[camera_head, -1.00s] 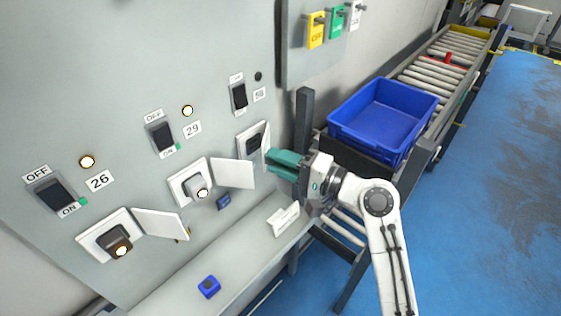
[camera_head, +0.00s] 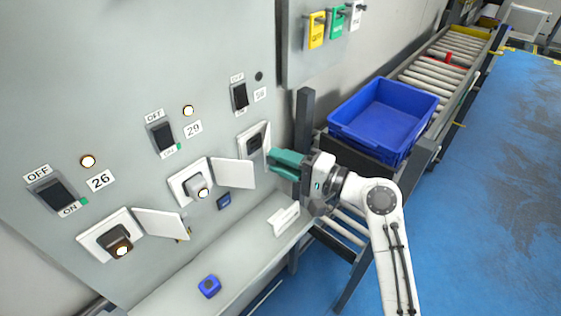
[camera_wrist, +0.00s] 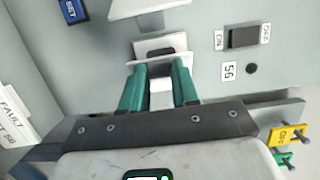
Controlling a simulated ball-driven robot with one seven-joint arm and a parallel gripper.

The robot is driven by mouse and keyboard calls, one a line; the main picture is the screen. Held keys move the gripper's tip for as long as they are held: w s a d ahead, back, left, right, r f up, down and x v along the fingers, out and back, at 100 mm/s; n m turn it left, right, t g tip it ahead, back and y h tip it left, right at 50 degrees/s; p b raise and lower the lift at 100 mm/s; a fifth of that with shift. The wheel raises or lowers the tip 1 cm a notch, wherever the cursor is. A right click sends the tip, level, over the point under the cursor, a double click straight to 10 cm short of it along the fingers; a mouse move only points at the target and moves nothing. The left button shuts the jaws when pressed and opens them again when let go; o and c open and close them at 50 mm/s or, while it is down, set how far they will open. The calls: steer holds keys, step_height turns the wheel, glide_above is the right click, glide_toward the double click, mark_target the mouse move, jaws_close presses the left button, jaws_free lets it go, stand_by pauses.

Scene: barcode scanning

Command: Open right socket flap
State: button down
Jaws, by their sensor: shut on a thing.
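The right socket (camera_head: 252,146) is a white plate with a dark insert on the grey panel, below the rightmost switch. My gripper (camera_head: 280,164) is beside the socket's right edge. In the wrist view, my gripper's teal fingers (camera_wrist: 160,75) are around the white flap (camera_wrist: 162,95), just in front of the socket (camera_wrist: 155,46). The flap stands out from the panel and is mostly hidden by the fingers in the head view. The dark insert shows, so the flap is at least partly open.
The middle socket's flap (camera_head: 233,173) stands open close to the left of my gripper. The left flap (camera_head: 161,223) is open too. A ledge with a blue block (camera_head: 209,286) lies below. A blue crate (camera_head: 430,105) sits on the conveyor at the right.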

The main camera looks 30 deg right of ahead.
steer(key=d, duration=0.6)
steer(key=shift+w+d, duration=0.3)
steer(key=shift+w, duration=0.05)
stand_by(0.3)
steer(key=c, duration=0.9)
jaws_free()
steer(key=shift+w+a, duration=0.1)
steer(key=shift+o, duration=0.3)
steer(key=b+v, duration=0.2)
steer(key=v, duration=0.8)
steer(key=shift+s, duration=0.4)
